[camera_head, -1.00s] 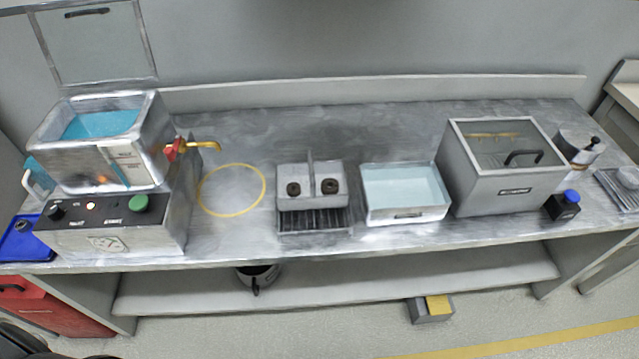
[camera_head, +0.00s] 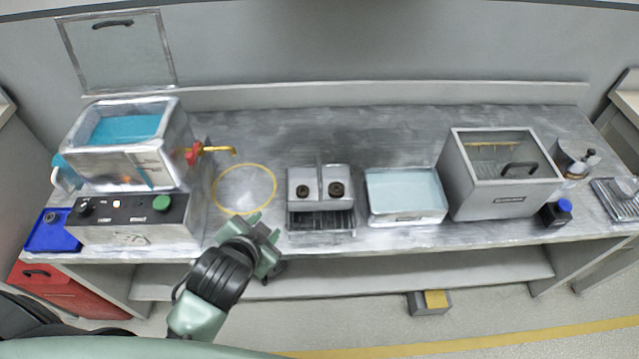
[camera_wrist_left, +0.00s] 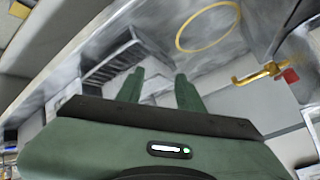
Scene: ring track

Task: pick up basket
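No plain wire basket stands out. The nearest match is a grey metal carrier (camera_head: 320,190) at the middle of the bench, with an upright divider, two dark round pieces and a dark slatted front part. My right gripper is in neither view.
A steel tank (camera_head: 130,150) of blue liquid with a brass tap (camera_head: 215,150) stands left. A yellow ring mark (camera_head: 245,188) lies beside it. Right of the carrier are a shallow tray (camera_head: 405,216) and a lidded grey box (camera_head: 500,190). The back of the bench is clear.

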